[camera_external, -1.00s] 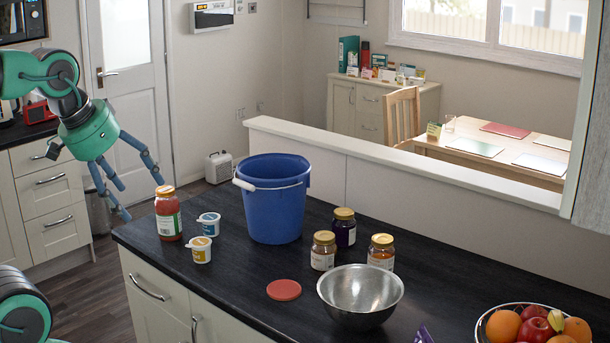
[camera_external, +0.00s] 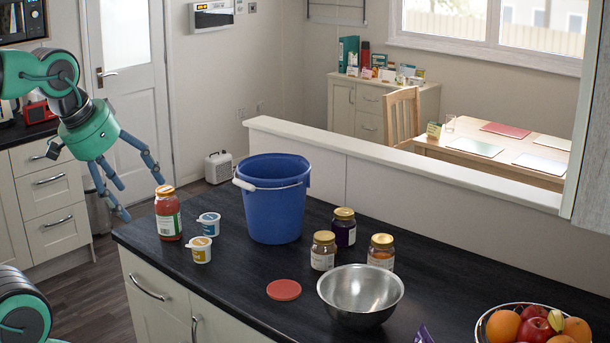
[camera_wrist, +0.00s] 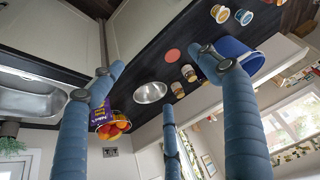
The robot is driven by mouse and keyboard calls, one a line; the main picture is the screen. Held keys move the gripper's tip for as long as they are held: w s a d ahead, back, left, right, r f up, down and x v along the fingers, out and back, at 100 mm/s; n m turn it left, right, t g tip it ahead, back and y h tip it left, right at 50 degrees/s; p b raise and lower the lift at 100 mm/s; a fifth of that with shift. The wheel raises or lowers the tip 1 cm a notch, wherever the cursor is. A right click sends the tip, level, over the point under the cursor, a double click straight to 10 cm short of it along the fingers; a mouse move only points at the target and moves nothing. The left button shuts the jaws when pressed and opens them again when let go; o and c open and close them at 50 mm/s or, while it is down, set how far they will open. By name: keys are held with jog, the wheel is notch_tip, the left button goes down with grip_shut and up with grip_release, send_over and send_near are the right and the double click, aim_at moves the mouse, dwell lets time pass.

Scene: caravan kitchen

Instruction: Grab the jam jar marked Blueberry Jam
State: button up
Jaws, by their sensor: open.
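Three small jars with gold lids stand close together on the dark counter in the external view: a dark purple jar (camera_external: 343,229) at the back, a pale jar (camera_external: 323,251) at the front left, and an orange-brown jar (camera_external: 381,252) at the right. Their labels are too small to read, so I cannot confirm which is marked Blueberry Jam; the purple one has the darkest contents. The jars also show small in the wrist view (camera_wrist: 189,73). My gripper (camera_external: 140,197) is open and empty, at the left end of the counter, well away from the jars.
A blue bucket (camera_external: 275,205) stands between my gripper and the jars. A red sauce jar (camera_external: 168,215) and two small tubs (camera_external: 200,249) are near the left end. A steel bowl (camera_external: 360,292), a red disc (camera_external: 284,290) and a fruit basket (camera_external: 485,322) lie nearer the front.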

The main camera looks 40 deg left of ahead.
jog(key=w+a+r+m+p, duration=0.1)
jog(key=w+r+m+p, duration=0.15)
jog(key=w, duration=0.55)
jog(key=w+r+m+p, duration=0.1)
jog(key=w+r+m, duration=0.25)
jog(key=w, duration=0.45)
jog(key=m+g+y+p, duration=0.2)
jog(key=m+p, duration=0.7)
jog(key=m, duration=1.4)
send_over(344, 214)
jog(key=s+d, duration=0.2)
jog(key=s, duration=0.1)
notch_tip(344, 214, down, 27)
jog(key=shift+w+r, duration=0.1)
jog(key=shift+r, duration=0.05)
jog(key=shift+a, duration=0.1)
jog(key=shift+x, duration=4.3)
jog(key=shift+w+a, duration=0.1)
jog(key=shift+a, duration=0.05)
